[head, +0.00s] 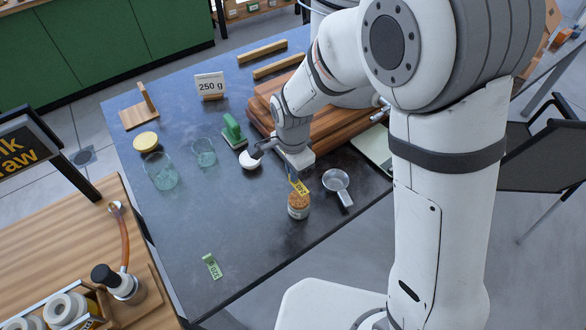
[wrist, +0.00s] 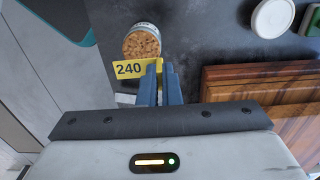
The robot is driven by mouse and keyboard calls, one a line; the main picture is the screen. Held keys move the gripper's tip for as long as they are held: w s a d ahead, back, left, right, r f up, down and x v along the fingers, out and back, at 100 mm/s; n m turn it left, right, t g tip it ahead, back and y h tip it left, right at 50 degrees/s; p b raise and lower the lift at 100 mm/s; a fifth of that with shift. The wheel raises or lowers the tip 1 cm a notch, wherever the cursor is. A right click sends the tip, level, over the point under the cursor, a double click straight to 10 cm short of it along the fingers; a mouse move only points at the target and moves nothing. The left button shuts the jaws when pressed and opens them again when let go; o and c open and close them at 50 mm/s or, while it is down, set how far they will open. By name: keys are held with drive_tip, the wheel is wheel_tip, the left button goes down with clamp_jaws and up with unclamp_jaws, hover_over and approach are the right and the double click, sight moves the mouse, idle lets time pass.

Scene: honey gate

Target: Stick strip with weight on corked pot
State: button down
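A corked pot (head: 298,211) stands upright on the dark table, a small jar with a speckled cork top; its top shows in the wrist view (wrist: 141,40). My gripper (wrist: 158,82) is shut on a yellow strip (wrist: 128,69) marked 240. The strip sticks out to the left of the fingers and overlaps the pot's near edge in the wrist view. In the head view the strip (head: 300,187) hangs just above the cork; I cannot tell whether it touches. A green strip (head: 212,266) lies on the table, its number hard to read. A card (head: 210,84) reads 250 g.
A metal scoop (head: 336,181) lies close right of the pot. A white round item (head: 251,161), a green-handled block (head: 233,132), glass jars (head: 161,172) and a wooden board (head: 330,134) stand farther back. The table's front left is mostly clear.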

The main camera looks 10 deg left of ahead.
drive_tip(key=shift+f+b, duration=1.6)
drive_tip(key=shift+f, duration=0.7)
drive_tip(key=shift+f+b, duration=0.3)
drive_tip(key=shift+f, duration=0.1)
drive_tip(key=c, duration=1.5)
unclamp_jaws()
drive_tip(key=shift+c, duration=0.2)
drive_tip(key=shift+r, duration=0.1)
wheel_tip(320, 180, up, 8)
drive_tip(key=shift+f, duration=0.15)
